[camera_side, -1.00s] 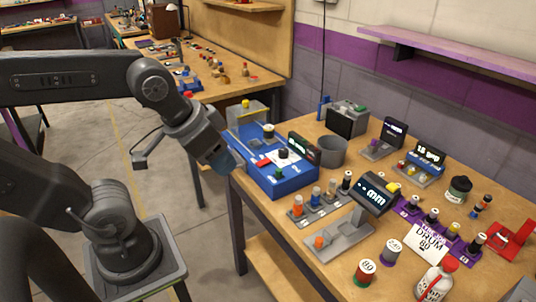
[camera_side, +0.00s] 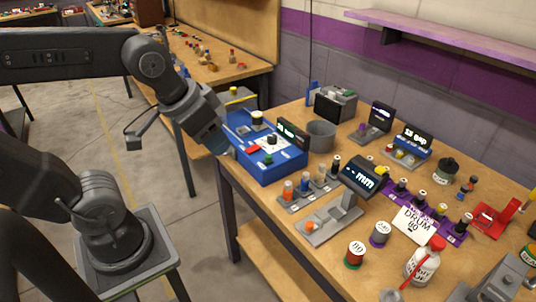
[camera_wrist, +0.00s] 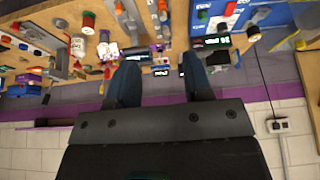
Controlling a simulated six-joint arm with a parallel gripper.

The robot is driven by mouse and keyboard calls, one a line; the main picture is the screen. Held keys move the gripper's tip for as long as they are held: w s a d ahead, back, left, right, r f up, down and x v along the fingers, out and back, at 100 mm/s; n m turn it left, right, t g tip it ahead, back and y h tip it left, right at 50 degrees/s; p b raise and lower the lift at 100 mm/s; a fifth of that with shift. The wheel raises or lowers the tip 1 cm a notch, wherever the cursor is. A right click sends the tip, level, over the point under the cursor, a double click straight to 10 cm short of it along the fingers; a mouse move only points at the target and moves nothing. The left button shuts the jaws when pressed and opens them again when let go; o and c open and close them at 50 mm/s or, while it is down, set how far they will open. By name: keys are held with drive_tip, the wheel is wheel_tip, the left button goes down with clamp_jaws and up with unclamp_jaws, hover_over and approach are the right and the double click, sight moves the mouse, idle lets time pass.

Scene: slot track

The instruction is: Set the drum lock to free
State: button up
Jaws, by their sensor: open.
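A blue box unit (camera_side: 285,172) stands at the left edge of the workbench, with a white dial plate (camera_side: 270,142), a red piece (camera_side: 252,149), a green knob (camera_side: 267,159) and a dark display (camera_side: 293,134) on top. Which part is the drum lock, and how it is set, I cannot tell. The box also shows at the upper right of the wrist view (camera_wrist: 228,22). My gripper (camera_side: 214,138) is at the box's left side in the side view, seemingly apart from it. In the wrist view my gripper (camera_wrist: 160,82) has its two dark fingers wide apart with nothing between them.
A grey cup (camera_side: 320,136) stands right behind the box. A grey stand with a tilted display (camera_side: 360,177), a row of small bottles, a card marked "DRUM 80" (camera_side: 414,226), spools and a white bottle (camera_side: 422,262) crowd the bench's right. Open floor lies left of the bench.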

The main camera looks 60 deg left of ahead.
drive_tip(key=w+a+n+g, duration=0.1)
drive_tip(key=w+a+g, duration=0.25)
drive_tip(key=w, duration=0.65)
drive_tip(key=n+g, duration=0.2)
hover_over(268, 155)
wheel_tip(268, 155, down, 6)
wheel_tip(268, 155, down, 14)
drive_tip(key=shift+s+d+r, duration=0.1)
drive_tip(key=shift+r, duration=0.05)
clamp_jaws()
